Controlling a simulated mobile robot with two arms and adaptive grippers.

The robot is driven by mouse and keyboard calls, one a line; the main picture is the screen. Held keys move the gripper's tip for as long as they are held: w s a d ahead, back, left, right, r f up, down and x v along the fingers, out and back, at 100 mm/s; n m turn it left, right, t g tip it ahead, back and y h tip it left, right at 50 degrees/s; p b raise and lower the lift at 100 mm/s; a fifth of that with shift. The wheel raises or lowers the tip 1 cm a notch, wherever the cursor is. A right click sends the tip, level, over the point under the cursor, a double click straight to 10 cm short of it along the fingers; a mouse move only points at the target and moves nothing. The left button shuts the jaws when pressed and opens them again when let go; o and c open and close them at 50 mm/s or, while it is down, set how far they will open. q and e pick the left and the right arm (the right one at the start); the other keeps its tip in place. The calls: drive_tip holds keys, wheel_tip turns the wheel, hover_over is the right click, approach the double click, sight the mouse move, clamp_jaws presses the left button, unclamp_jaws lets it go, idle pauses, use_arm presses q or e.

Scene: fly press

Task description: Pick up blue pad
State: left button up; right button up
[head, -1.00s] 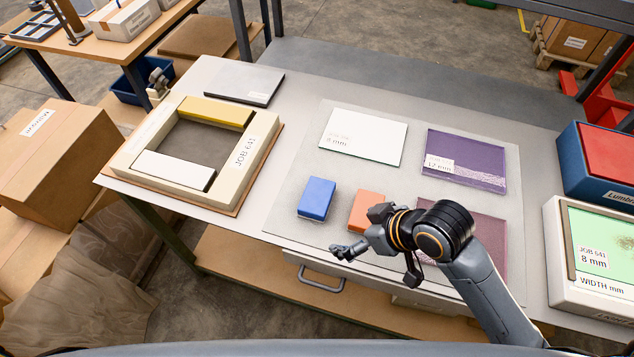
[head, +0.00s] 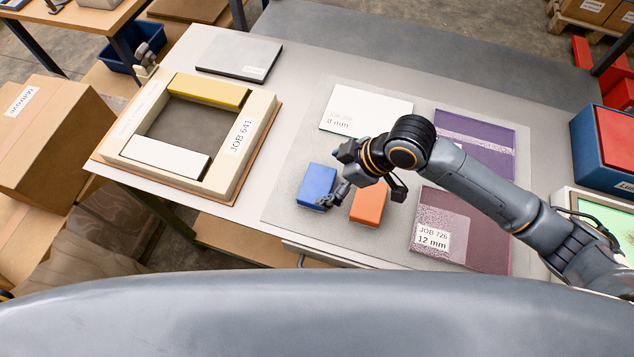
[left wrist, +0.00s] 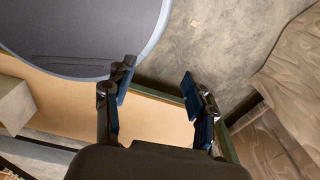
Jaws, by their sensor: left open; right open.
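The blue pad (head: 317,185) lies flat on the grey mat in the head view, left of an orange pad (head: 369,203). My right gripper (head: 337,177) is open above the blue pad's right side, with its fingers pointing left and partly covering the pad's edge. Whether the fingers touch the pad I cannot tell. My left gripper (left wrist: 155,92) shows in the left wrist view, open and empty, above a tan lower shelf; it is not in the head view.
A white plate (head: 372,103) and purple plates (head: 487,132) lie around the pads. A blue bin (head: 600,150) stands at right. Bare table separates the frame from the mat.

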sight(318, 184)
drive_tip(key=shift+a+f, duration=0.25)
drive_tip(key=shift+f, duration=0.25)
drive_tip(key=p+x, duration=0.1)
drive_tip(key=x, duration=0.3)
drive_tip(key=shift+w+a+f, duration=0.1)
drive_tip(key=shift+w+f, duration=0.05)
drive_tip(key=shift+f, duration=0.25)
use_arm(q)
drive_tip(key=shift+w+r, duration=0.75)
drive_tip(key=shift+r, duration=0.05)
use_arm(e)
drive_tip(key=shift+c, duration=0.8)
use_arm(q)
drive_tip(key=shift+s, duration=0.15)
use_arm(e)
drive_tip(key=c, duration=0.7)
